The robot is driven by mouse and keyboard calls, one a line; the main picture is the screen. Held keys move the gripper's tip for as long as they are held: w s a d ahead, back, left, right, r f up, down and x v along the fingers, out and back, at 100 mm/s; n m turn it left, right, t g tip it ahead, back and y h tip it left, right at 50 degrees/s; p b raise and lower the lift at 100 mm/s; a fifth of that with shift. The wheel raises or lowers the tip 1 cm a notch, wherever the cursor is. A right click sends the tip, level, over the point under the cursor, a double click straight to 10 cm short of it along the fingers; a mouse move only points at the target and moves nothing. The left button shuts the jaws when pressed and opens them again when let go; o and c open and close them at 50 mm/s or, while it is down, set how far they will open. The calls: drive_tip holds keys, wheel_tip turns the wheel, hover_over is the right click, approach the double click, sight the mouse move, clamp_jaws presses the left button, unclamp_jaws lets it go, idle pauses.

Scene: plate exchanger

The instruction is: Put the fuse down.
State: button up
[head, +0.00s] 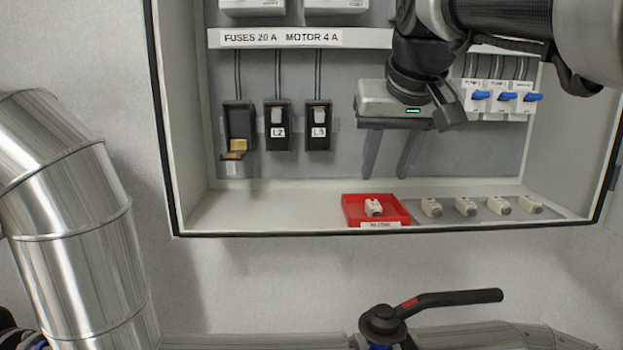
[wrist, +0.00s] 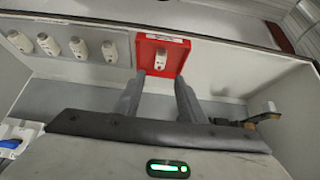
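A white fuse (head: 374,207) lies in the red tray (head: 352,212) on the cabinet floor. In the wrist view the fuse (wrist: 161,56) sits in the red tray (wrist: 147,50), just beyond my fingertips. My gripper (head: 387,174) hangs above and behind the tray, fingers pointing down, apart from the fuse. It is open, with nothing between its fingers (wrist: 161,80). The leftmost fuse holder (head: 238,128) has its front swung open and shows brassy contacts. The L2 holder (head: 278,128) and L3 holder (head: 319,128) beside it are closed.
Several loose fuses (head: 466,207) stand in a row on a grey strip (head: 550,213) right of the tray. Blue-levered breakers (head: 507,97) are at upper right. The cabinet's front rim (head: 270,234) borders the floor, which is clear left of the tray.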

drive_tip(key=s+f+g, duration=0.1)
drive_tip(key=s+f, duration=1.8)
drive_tip(key=f, duration=0.2)
drive_tip(key=shift+s+f, duration=0.15)
drive_tip(key=shift+s, duration=0.05)
drive_tip(key=shift+a, duration=0.1)
wheel_tip(320, 180, up, 5)
drive_tip(key=p, duration=0.5)
drive_tip(key=shift+f, duration=0.1)
